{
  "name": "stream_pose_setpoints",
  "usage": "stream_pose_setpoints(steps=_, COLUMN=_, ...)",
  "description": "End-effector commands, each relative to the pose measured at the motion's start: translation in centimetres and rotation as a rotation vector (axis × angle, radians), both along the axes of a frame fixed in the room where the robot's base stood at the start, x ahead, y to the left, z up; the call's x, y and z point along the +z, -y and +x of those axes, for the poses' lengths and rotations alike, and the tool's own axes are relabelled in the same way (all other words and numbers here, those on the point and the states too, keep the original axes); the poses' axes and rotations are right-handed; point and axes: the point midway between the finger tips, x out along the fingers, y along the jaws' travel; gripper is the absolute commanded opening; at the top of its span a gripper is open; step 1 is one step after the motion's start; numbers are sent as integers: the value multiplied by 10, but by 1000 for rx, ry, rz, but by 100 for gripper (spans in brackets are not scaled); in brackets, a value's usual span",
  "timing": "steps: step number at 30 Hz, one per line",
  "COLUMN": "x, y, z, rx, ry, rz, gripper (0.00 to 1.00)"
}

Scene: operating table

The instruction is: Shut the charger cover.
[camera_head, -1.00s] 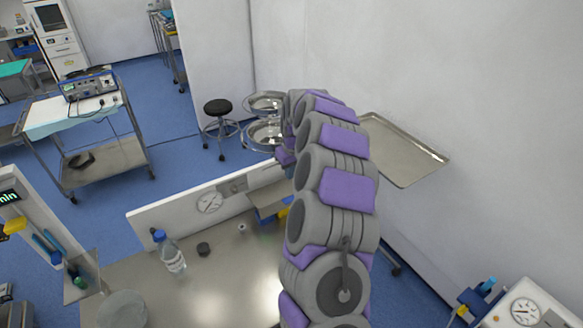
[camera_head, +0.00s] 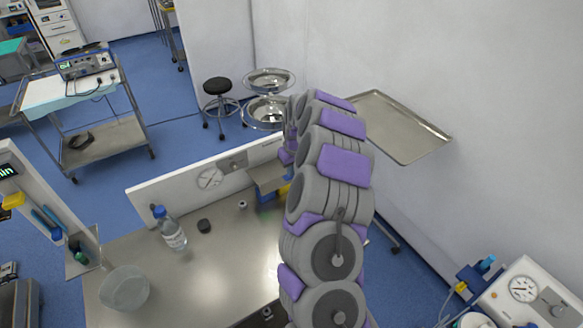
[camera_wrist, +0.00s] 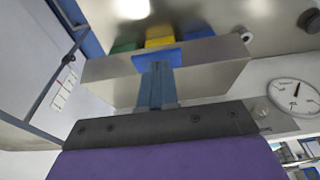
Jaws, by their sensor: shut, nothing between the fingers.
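The charger cover appears to be the grey flat panel (camera_head: 267,177) at the low white back wall of the metal table, left of my arm in the head view. Blue and yellow parts show below it. In the wrist view the panel (camera_wrist: 105,70) spans the middle, with green, yellow and blue blocks beyond it. My gripper (camera_wrist: 157,66) shows as narrow blue fingers, shut and empty, in front of the panel's middle. I cannot tell whether the fingertips touch it. My arm hides the gripper and the panel's right part in the head view.
On the metal table (camera_head: 215,262) stand a bottle (camera_head: 170,230), a glass bowl (camera_head: 124,288) and a small black cap (camera_head: 204,226). A round gauge (camera_wrist: 294,96) is right of the panel in the wrist view. The table's middle is clear. A steel tray (camera_head: 400,130) is beyond my arm.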

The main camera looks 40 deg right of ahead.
Motion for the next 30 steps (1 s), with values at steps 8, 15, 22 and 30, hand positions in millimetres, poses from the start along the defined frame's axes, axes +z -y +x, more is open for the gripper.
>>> stream_pose_setpoints(steps=8, x=-16, y=0, z=-9, rx=-1, ry=91, rz=-2, gripper=0)
stream_pose_setpoints(steps=15, x=-30, y=0, z=-13, rx=-3, ry=180, rz=-8, gripper=0)
stream_pose_setpoints(steps=22, x=-43, y=-1, z=-15, rx=-1, ry=189, rz=-11, gripper=0)
stream_pose_setpoints(steps=30, x=-43, y=-1, z=-15, rx=-1, ry=187, rz=-9, gripper=0)
